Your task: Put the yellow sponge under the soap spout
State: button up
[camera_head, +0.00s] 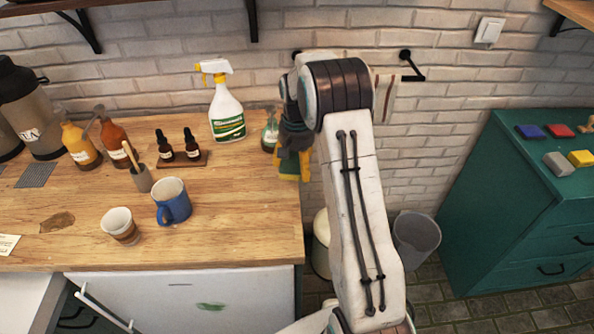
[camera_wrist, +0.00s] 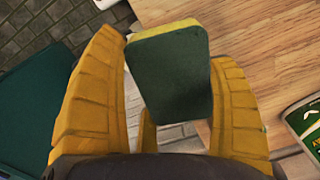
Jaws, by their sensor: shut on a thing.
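My gripper (camera_head: 291,172) is shut on a sponge, and it hangs at the right end of the wooden counter, fingers down. The sponge (camera_wrist: 168,78) is a block with a dark green face and a yellow edge, held between my two yellow fingers in the wrist view. In the head view it is mostly covered by the fingers. A greenish bottle (camera_head: 269,134), perhaps the soap dispenser, stands at the counter's back right, just left of my gripper and partly hidden by it. I cannot make out its spout.
A white spray bottle (camera_head: 226,112) stands left of the greenish bottle. Dropper bottles (camera_head: 178,147), a blue mug (camera_head: 173,203) and a small cup (camera_head: 120,226) stand farther left. The counter's front right (camera_head: 245,220) is clear. A green cabinet (camera_head: 500,200) with coloured blocks is at right.

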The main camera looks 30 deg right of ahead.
jog(key=shift+f+p, duration=0.35)
jog(key=shift+f, duration=1.15)
jog(key=shift+f, duration=0.1)
jog(key=shift+f, duration=0.15)
jog(key=o, duration=0.7)
jog(key=shift+c, duration=0.2)
